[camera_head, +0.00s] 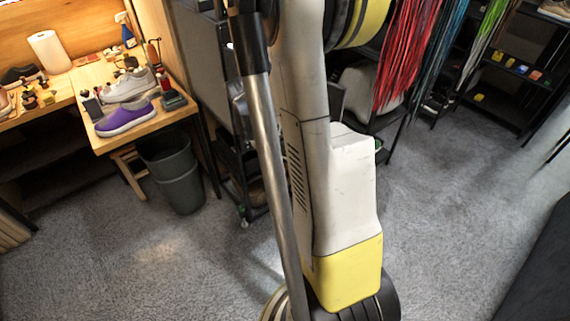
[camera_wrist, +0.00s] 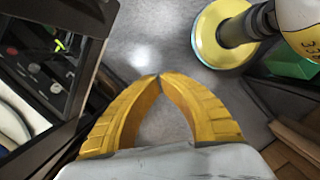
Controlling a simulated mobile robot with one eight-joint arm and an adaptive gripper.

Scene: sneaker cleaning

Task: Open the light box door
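My gripper (camera_wrist: 159,78) shows in the wrist view with two yellow curved fingers. Their tips meet, with nothing between them, above the grey floor. The light box door cannot be made out for certain in either view. In the head view a grey upright panel (camera_head: 203,62) stands behind my arm, partly hidden by it; I cannot tell whether it belongs to the light box. In the wrist view a black-framed unit (camera_wrist: 78,20) stands left of the gripper, apart from it. My gripper cannot be made out in the head view.
A wooden workbench (camera_head: 108,144) at the left holds a purple shoe (camera_head: 125,118) and a white shoe (camera_head: 128,86). A dark bin (camera_head: 178,180) stands on the floor beside it. Coloured laces (camera_head: 408,50) hang at upper right. Carpet (camera_head: 450,210) is clear at right.

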